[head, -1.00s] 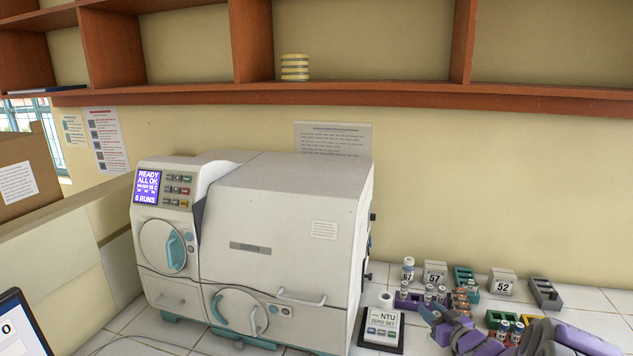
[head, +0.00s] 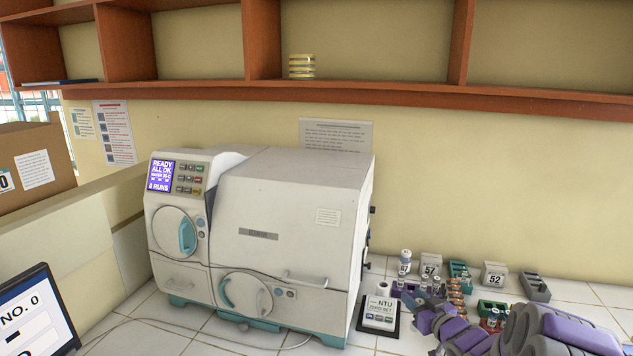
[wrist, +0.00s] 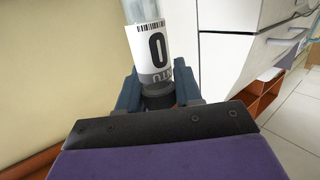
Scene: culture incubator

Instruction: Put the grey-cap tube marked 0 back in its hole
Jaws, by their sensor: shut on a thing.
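The tube (wrist: 157,45) marked 0 is in the wrist view, clear with a white barcode label. Its dark grey cap (wrist: 157,92) is toward my gripper. My gripper (wrist: 158,92) is shut on the cap end, with one blue finger on each side. In the head view my gripper (head: 420,300) is in front of the purple rack (head: 399,289) at the right, and the held tube is hard to make out there. Several small tubes stand in the purple rack. Which hole belongs to tube 0 cannot be told.
A teal rack (head: 459,270), a green rack (head: 489,308) and a dark grey rack (head: 535,288) stand nearby with number blocks 57 (head: 430,265) and 52 (head: 494,275). The NTU meter (head: 380,313) is left of my gripper. The large white incubator (head: 285,220) fills the middle.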

